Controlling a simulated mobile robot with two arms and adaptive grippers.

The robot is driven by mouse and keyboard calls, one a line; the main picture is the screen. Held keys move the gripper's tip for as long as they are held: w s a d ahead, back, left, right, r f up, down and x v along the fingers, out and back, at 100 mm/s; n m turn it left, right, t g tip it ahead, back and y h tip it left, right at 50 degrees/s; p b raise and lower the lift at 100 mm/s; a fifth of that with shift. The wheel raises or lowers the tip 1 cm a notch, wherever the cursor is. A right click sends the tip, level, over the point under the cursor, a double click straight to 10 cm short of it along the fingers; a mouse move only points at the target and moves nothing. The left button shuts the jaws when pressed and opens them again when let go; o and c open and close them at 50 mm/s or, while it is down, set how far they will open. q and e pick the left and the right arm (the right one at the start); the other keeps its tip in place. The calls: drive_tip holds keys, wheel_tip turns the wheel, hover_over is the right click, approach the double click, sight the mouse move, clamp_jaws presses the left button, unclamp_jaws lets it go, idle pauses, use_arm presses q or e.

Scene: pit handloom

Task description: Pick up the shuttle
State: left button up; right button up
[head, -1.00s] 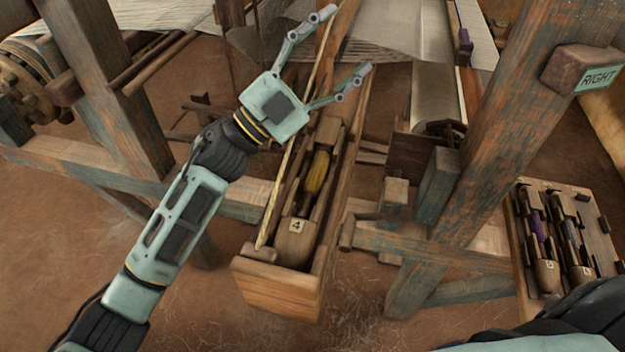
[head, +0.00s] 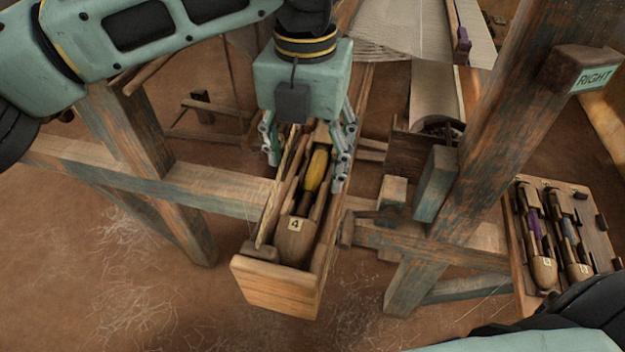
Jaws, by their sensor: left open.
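A wooden shuttle (head: 294,238) marked 4, with a yellow bobbin (head: 317,171) in it, lies lengthwise in a narrow open wooden box (head: 277,287) at the loom's near side. My left gripper (head: 306,172) points down over the box. It is open, with one finger on the left and one on the right of the box around the bobbin. I cannot tell whether the fingers touch anything. The far end of the shuttle is hidden under the gripper.
A board (head: 521,281) at the right holds more shuttles with purple and dark bobbins. A slanted loom post (head: 490,150) with a RIGHT sign (head: 596,78) stands between it and the box.

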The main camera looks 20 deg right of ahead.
sight(308, 192)
use_arm(q)
wheel_tip(308, 192, down, 6)
drive_tip(key=shift+s+a+f+p, duration=0.1)
drive_tip(key=shift+f+p, duration=0.15)
drive_tip(key=shift+p, duration=0.9)
drive_tip(key=shift+f, duration=0.2)
drive_tip(key=c, duration=1.4)
